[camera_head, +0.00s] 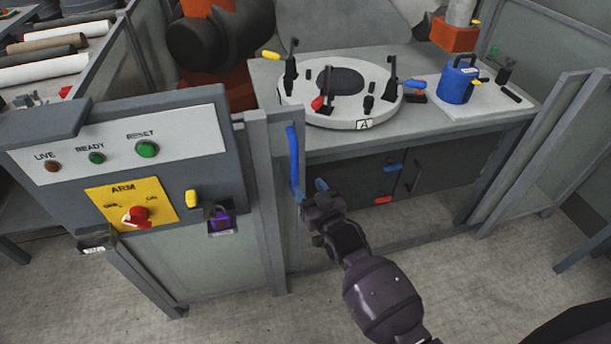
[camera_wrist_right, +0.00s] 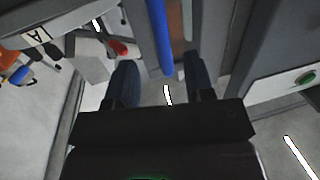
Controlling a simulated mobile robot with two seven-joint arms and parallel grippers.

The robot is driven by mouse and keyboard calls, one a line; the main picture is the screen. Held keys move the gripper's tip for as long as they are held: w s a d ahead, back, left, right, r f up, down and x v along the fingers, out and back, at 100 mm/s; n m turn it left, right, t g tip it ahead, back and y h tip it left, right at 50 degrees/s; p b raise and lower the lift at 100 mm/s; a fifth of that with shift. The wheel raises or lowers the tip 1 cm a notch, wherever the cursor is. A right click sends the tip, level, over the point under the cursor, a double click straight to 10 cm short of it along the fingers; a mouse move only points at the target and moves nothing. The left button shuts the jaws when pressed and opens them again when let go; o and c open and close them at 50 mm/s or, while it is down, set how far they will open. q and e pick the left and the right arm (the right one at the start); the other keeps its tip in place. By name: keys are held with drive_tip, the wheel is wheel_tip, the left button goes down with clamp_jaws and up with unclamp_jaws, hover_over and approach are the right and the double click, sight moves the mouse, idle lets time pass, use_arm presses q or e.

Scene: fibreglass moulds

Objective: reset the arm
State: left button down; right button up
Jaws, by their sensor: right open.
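The control panel (camera_head: 225,170) at left carries a RESET button (camera_head: 148,149), green, beside the READY and LIVE lamps. The RESET button also seems to show at the right edge of the right wrist view (camera_wrist_right: 305,78). Below is a yellow ARM plate (camera_head: 108,190) with a red switch knob (camera_head: 136,216); its exact setting is hard to tell. My right gripper (camera_head: 318,188) is open, close to the blue handle (camera_head: 293,160) on the gate post. In the right wrist view the blue handle (camera_wrist_right: 158,35) lies between the open fingers (camera_wrist_right: 160,70), apparently ahead of them. My left gripper is out of view.
Behind the fence, a bench (camera_head: 440,125) holds a round white mould (camera_head: 300,100) with clamps and a blue container (camera_head: 457,82). An orange robot arm (camera_head: 235,85) stands behind. Floor is clear below.

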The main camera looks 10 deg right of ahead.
drive_tip(key=s+d+f+g+h, duration=0.1)
drive_tip(key=s+d+f+g, duration=0.1)
drive_tip(key=s+d, duration=0.3)
drive_tip(key=s+d+f+m+g+h, duration=0.1)
drive_tip(key=s+d+f, duration=0.3)
drive_tip(key=s, duration=1)
drive_tip(key=s+d+f+g+h, duration=0.2)
drive_tip(key=s+d+f+g, duration=0.1)
drive_tip(key=s, duration=0.6)
drive_tip(key=d+f, duration=0.1)
drive_tip(key=d, duration=0.1)
drive_tip(key=shift+s+d+m, duration=0.2)
drive_tip(key=shift+d+m, duration=0.1)
drive_tip(key=shift+d, duration=0.05)
idle(0.5)
